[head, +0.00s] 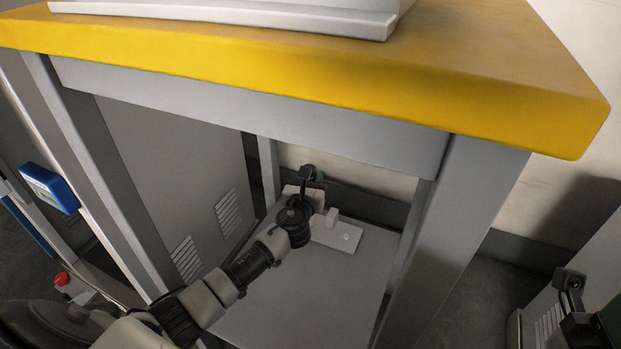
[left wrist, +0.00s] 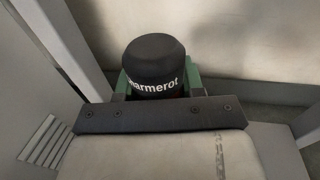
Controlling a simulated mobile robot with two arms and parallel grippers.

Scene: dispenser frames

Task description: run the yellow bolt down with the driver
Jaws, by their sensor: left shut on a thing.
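My left arm reaches under the yellow-edged table to a low shelf. In the left wrist view, a black round-topped cylinder with white lettering, which looks like the driver (left wrist: 154,62), stands between the green fingers of my left gripper (left wrist: 156,88). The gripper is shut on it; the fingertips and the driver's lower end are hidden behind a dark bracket. In the head view my left gripper (head: 319,178) is mostly hidden behind its own wrist. I cannot make out the yellow bolt in either view. Part of my right gripper (head: 603,326) shows at the lower right edge; its fingertips are out of sight.
A pale plate (head: 325,236) with a small upright block (head: 332,217) and a small round white spot lies on the grey shelf (head: 300,290). Table legs (head: 462,230) and a vented side panel (head: 185,170) bound the space. The table top (head: 490,60) overhangs it.

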